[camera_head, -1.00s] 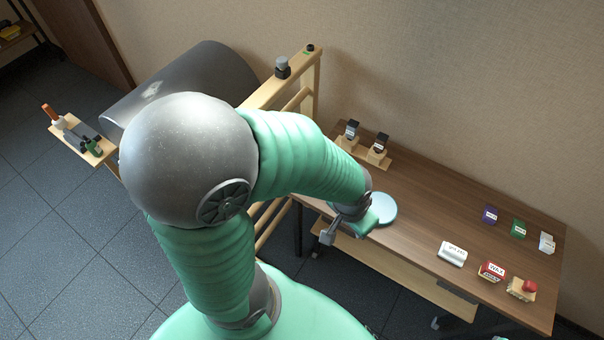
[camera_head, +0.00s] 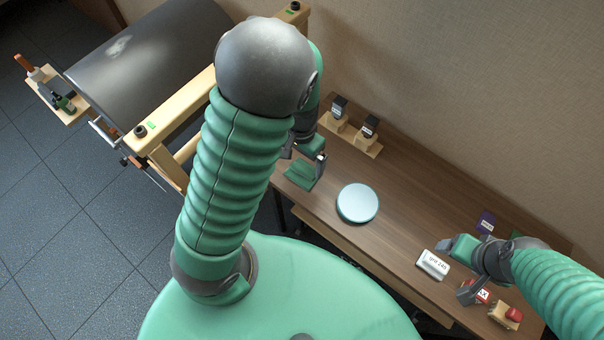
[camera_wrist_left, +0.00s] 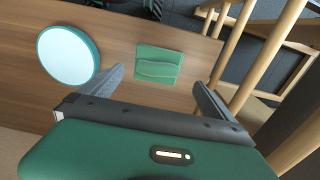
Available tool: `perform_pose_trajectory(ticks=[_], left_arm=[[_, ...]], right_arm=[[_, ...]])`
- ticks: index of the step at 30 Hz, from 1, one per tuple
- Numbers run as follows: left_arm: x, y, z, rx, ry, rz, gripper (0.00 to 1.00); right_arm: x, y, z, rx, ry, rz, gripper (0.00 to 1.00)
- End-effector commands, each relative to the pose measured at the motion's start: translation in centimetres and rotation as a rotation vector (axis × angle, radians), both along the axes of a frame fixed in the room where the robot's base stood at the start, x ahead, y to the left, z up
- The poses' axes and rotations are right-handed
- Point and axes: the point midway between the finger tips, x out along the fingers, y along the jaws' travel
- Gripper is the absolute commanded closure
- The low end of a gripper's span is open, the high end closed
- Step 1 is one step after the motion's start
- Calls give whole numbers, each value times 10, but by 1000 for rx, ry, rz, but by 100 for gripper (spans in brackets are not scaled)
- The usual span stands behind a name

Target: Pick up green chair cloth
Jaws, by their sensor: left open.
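The green chair cloth (camera_head: 298,174) lies folded on the left end of the wooden table. In the left wrist view it shows as a flat green square (camera_wrist_left: 158,66) with a fold across its middle. My left gripper (camera_head: 306,159) is open and empty above the cloth. In the left wrist view its two fingers (camera_wrist_left: 158,80) stand wide apart, with the cloth beyond and between them. My right gripper (camera_head: 455,270) is over the right part of the table, close to a white labelled block; its finger gap is not clear.
A round pale-blue disc (camera_head: 358,202) lies right of the cloth. Two dark-capped bottles stand on a wooden holder (camera_head: 362,144) at the back. The white block (camera_head: 432,265) and small boxes are at the right. A wooden frame (camera_head: 166,148) with a dark barrel borders the table's left.

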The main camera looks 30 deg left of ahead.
Motion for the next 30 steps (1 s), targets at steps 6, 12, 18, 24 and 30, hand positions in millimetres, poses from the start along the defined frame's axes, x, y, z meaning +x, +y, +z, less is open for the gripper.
perform_pose_trajectory(ticks=[6,12,18,24,30], left_arm=[[0,-1,-29,0,2,0,0],[0,-2,-65,-1,2,1,0],[1,-3,-70,0,-1,-1,0],[1,-3,-70,0,-1,-1,14],[1,-3,-70,0,-1,-1,41]], right_arm=[[1,0,-10,0,-1,0,26],[0,0,-22,0,0,0,26],[0,0,-22,0,0,0,26],[1,0,-22,0,-1,0,26],[0,0,-22,0,0,0,26]])
